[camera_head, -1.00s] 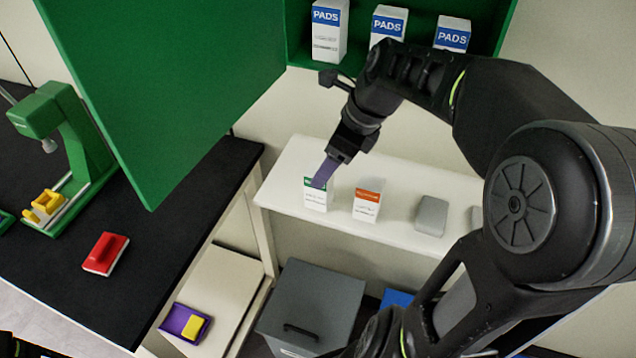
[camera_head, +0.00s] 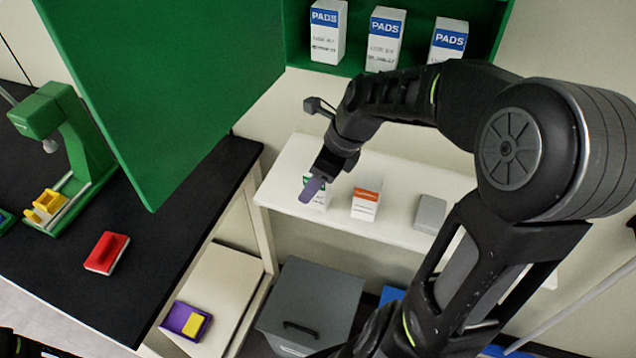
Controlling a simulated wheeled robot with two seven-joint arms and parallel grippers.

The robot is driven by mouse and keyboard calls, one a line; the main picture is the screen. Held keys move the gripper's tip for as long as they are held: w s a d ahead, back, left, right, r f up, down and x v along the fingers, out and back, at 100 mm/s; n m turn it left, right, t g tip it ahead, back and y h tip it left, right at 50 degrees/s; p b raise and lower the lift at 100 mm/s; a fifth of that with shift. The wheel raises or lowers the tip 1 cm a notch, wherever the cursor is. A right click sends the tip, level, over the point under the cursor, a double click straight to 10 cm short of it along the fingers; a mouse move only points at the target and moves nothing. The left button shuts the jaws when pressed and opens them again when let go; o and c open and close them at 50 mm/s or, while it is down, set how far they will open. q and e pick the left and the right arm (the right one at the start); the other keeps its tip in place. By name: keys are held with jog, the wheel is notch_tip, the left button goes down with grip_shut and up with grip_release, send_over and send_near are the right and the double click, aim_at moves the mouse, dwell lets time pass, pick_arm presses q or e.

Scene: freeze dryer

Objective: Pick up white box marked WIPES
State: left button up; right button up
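A white box with a green top band (camera_head: 322,198) stands on the white shelf (camera_head: 282,186), partly hidden by my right gripper. A second white box with an orange band (camera_head: 366,204) stands just to its right. The lettering on both bands is too small to read, so I cannot tell which says WIPES. My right gripper (camera_head: 311,190) reaches down from above, with a purple-grey finger overlapping the green-banded box. The fingers line up in this view, so their gap and any contact are hidden.
A grey block (camera_head: 430,214) stands right of the boxes on the shelf. Above is a green cabinet with several PADS boxes (camera_head: 384,40), its green door (camera_head: 165,85) open at left. A black bench (camera_head: 180,190) holds a red block (camera_head: 106,252). A grey bin (camera_head: 310,303) stands below.

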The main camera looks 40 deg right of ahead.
jog(key=shift+w+a+f, duration=0.1)
jog(key=shift+w+f, duration=0.1)
jog(key=shift+f, duration=0.4)
jog(key=shift+c, duration=0.3)
jog(key=c, duration=1.4)
